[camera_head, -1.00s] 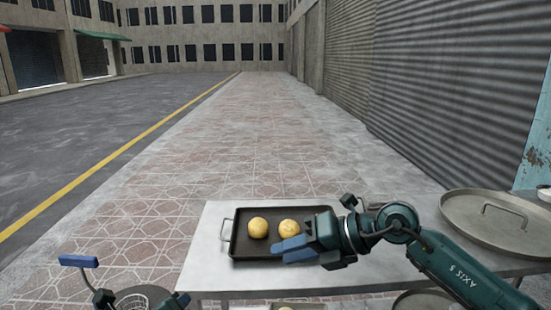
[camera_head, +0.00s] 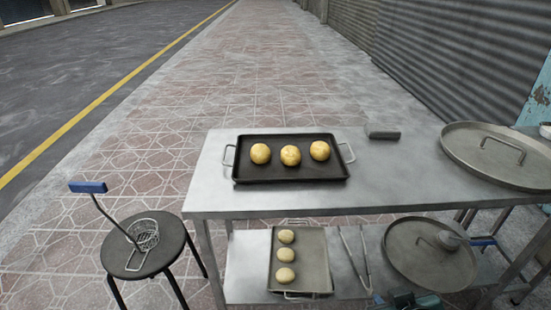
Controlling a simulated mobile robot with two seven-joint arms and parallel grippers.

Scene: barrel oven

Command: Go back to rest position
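My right gripper (camera_head: 426,301) shows only as a small teal and blue piece at the bottom edge, low in front of the table. Most of it is cut off, so its opening is hidden. My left gripper is out of view. A dark tray (camera_head: 290,178) with wire handles lies on the metal table, apart from my gripper. Three golden round buns (camera_head: 290,156) sit on it in a row.
The metal table (camera_head: 400,190) has a round lid (camera_head: 499,156) at right and a small grey block (camera_head: 383,134). A black stool (camera_head: 150,262) bears a blue-handled wire basket.

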